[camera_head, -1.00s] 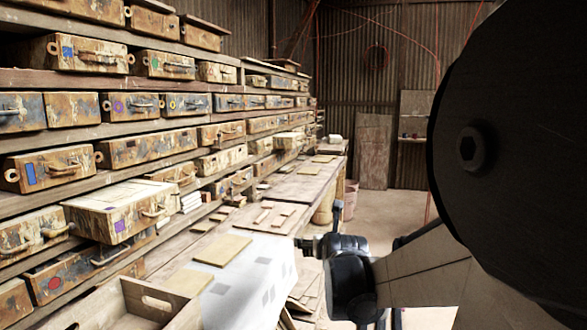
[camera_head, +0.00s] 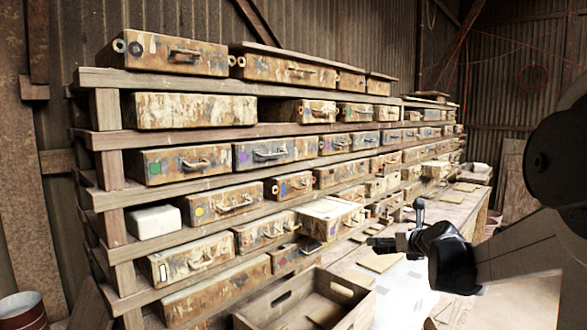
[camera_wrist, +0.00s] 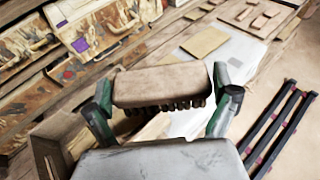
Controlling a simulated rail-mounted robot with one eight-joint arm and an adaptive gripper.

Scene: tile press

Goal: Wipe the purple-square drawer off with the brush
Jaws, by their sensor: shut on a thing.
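The purple-square drawer (camera_head: 331,209) sticks out of the rack, with pale dusty smears on its top. In the wrist view the drawer (camera_wrist: 106,17) is at the upper left, with its purple square (camera_wrist: 80,45) and curved handle showing. My gripper (camera_wrist: 160,95) is shut on the brush (camera_wrist: 160,86), a brown block with dark bristles along its lower edge. The brush is apart from the drawer, to the lower right of it in the wrist view. In the head view my gripper (camera_head: 385,243) is small, over the bench right of the drawer, and the brush cannot be made out.
A wooden rack (camera_head: 112,170) holds several rows of worn drawers with coloured marks. An open wooden crate (camera_head: 345,285) stands below the drawer. The bench (camera_head: 455,212) bears tiles and a white sheet (camera_head: 405,295). A white block (camera_head: 153,222) sits on a left shelf.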

